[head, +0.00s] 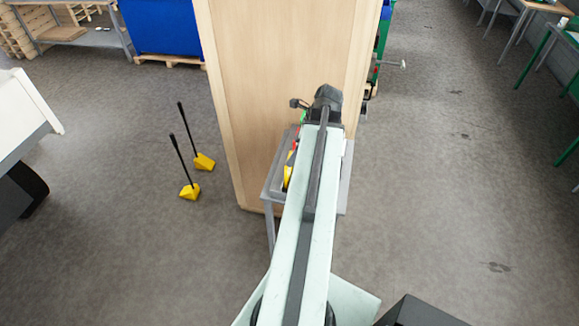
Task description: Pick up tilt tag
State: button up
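I cannot make out a tilt tag in the head view. My pale arm reaches forward over a small grey metal table (346,182) and covers much of its top. My gripper (325,98) is at the far end of the arm, seen as a dark shape from behind. Its fingers cannot be made out, so I cannot tell whether it is open or holds anything. A yellow item (288,175), with small red and green parts near it, shows at the table's left side, partly hidden by my arm.
A tall wooden panel (245,80) stands right behind the small table. Two yellow wedges (190,192) (204,162) with black handles stand on the floor to the left. A white-topped unit (25,110) is at far left. Green-legged tables (535,60) are at right, with open floor between.

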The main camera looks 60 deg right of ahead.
aim_at(289, 170)
jog(key=b+x, duration=0.4)
jog(key=x, duration=0.1)
jog(key=b+x, duration=0.3)
jog(key=shift+s+d+f, duration=0.1)
jog(key=shift+s+d, duration=0.05)
jog(key=shift+d, duration=0.2)
jog(key=c, duration=1.7)
jog(key=shift+r, duration=0.25)
